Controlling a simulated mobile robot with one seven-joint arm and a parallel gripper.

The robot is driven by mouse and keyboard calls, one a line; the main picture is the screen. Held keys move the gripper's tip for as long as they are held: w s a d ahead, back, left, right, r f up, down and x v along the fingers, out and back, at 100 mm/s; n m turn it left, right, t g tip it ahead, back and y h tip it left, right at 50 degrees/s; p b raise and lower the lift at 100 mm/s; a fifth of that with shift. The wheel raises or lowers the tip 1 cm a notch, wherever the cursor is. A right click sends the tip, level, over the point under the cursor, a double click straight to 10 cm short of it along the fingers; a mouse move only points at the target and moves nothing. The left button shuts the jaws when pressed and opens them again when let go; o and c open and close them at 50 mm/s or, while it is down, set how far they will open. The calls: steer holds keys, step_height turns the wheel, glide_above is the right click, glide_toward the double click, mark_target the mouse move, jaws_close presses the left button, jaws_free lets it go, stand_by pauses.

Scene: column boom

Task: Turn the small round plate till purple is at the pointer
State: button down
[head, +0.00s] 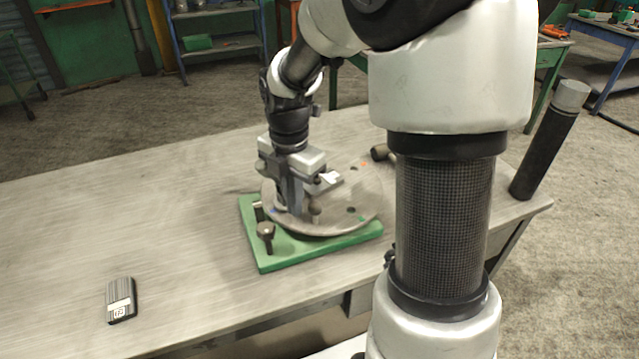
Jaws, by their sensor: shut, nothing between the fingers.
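The small round plate (352,192) is a grey disc on a green base (275,257) on the table. Small coloured marks show near its rim: an orange one at the back, green and dark ones at the right front, and a bluish one at the left. I cannot make out a purple mark for certain. A dark knob-like post (266,232) stands on the base at the plate's front left; I cannot tell which part is the pointer. My gripper (298,212) points down over the plate's front left part, shut and empty, beside a small brownish peg (316,210). It hides part of the plate.
A striped dark box (121,300) lies at the table's front left. A dark cylinder (545,140) with a grey top stands at the right end. A short dark piece (380,152) lies behind the plate. The table's left is mostly clear.

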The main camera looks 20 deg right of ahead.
mark_target(318, 206)
steer(key=shift+s+d, duration=0.45)
steer(key=shift+s, duration=0.1)
steer(key=shift+s+d, duration=0.1)
steer(key=shift+d, duration=0.05)
steer(key=shift+s+d+p, duration=0.45)
steer(key=shift+d, duration=0.1)
steer(key=shift+s+d+p, duration=0.35)
steer(key=shift+s+d, duration=0.1)
steer(key=shift+d, duration=0.45)
